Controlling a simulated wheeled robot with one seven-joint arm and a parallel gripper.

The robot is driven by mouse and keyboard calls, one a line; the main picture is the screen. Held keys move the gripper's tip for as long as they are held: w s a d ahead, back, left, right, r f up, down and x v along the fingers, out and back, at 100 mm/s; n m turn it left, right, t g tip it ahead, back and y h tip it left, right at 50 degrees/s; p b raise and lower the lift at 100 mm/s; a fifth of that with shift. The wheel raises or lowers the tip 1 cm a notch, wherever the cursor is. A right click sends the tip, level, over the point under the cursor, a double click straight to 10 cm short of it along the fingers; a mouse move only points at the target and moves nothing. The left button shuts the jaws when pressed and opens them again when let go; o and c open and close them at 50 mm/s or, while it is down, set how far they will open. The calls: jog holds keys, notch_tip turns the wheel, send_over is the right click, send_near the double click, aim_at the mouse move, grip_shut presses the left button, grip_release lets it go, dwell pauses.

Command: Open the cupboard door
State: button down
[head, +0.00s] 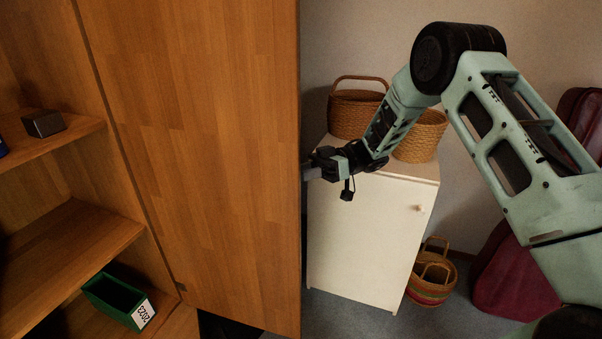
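The wooden cupboard (90,222) stands at the left with its shelves showing. Its tall wooden door (205,150) stands open and fills the middle left of the head view, its free edge running vertically near the centre. My gripper (312,169) is at that free edge, about halfway up the picture, pointing left. Its fingertips meet or pass behind the edge; I cannot tell whether they touch the door. The finger gap is too small and partly hidden to read. No door handle shows on the visible face.
A white cabinet (360,240) with a round knob stands behind my gripper, with wicker baskets (355,112) on top. A striped basket (431,285) and a dark red case (520,275) are on the floor at right. A green box (112,297) and a dark block (43,123) sit on shelves.

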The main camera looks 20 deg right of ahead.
jog(key=shift+w+a+r, duration=0.1)
jog(key=shift+w+a, duration=0.25)
jog(key=shift+a, duration=0.4)
jog(key=c, duration=1.1)
grip_release()
jog(key=shift+w+a, duration=0.15)
jog(key=shift+a, duration=0.05)
jog(key=shift+o, duration=0.9)
jog(key=shift+a, duration=0.15)
jog(key=shift+c, duration=0.7)
jog(key=w+d+b, duration=0.2)
jog(key=d, duration=1.6)
jog(key=shift+w+f, duration=0.2)
jog(key=shift+w, duration=0.05)
jog(key=shift+d, duration=0.1)
